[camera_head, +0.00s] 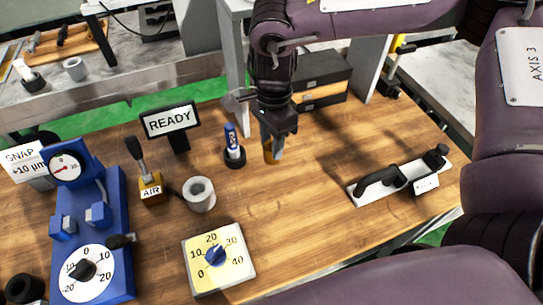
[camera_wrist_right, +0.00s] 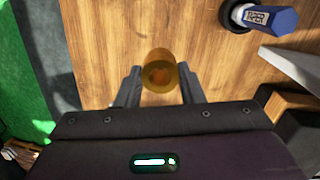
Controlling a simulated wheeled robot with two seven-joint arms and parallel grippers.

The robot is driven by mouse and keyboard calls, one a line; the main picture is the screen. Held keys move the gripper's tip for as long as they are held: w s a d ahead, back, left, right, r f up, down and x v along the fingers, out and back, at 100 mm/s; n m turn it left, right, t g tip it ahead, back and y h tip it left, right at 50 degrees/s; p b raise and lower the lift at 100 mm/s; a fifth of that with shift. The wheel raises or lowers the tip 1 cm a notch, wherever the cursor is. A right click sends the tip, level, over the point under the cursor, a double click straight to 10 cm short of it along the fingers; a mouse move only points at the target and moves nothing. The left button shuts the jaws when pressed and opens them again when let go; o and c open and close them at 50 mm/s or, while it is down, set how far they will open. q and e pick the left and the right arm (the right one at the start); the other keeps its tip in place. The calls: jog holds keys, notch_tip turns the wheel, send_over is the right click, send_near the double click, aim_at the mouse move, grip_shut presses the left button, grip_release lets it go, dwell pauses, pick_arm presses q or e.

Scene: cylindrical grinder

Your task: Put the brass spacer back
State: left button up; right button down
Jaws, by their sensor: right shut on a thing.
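The brass spacer (camera_head: 270,154) is a short golden cylinder below my right gripper's fingers, at the middle of the wooden table. It also shows in the right wrist view (camera_wrist_right: 160,62), end-on between the two dark fingers. My right gripper (camera_head: 272,142) is shut on it and points down from above. The fingers and wrist hide part of the spacer in the head view. I cannot tell whether its lower end touches the table. My left gripper is in neither view.
A blue marker in a black holder (camera_head: 235,158) stands just left of the spacer. A black-handled tool (camera_head: 400,179) lies right. Dark boxes (camera_head: 322,77) stand behind.

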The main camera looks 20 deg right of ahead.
pick_arm(q)
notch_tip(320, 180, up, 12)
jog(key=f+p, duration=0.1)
jog(key=p, duration=0.9)
pick_arm(e)
jog(key=w+d+r+m+t, duration=0.1)
jog(key=w+d+r+m, duration=0.2)
jog(key=m, duration=0.7)
jog(key=w+d+r+m+t, duration=0.2)
jog(key=d+r+m, duration=0.15)
jog(key=m, duration=0.65)
jog(key=shift+g+h, duration=0.3)
jog(key=shift+h, duration=0.2)
jog(key=f+b, duration=0.1)
jog(key=f, duration=0.4)
jog(key=f+b, duration=0.2)
jog(key=f, duration=0.4)
jog(key=a+f+b, duration=0.1)
jog(key=f+b, duration=0.1)
jog(key=f, duration=0.3)
jog(key=shift+f, duration=1.75)
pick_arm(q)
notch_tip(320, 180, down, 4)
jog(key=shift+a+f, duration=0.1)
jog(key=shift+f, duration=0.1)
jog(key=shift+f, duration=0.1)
pick_arm(e)
jog(key=shift+f, duration=0.1)
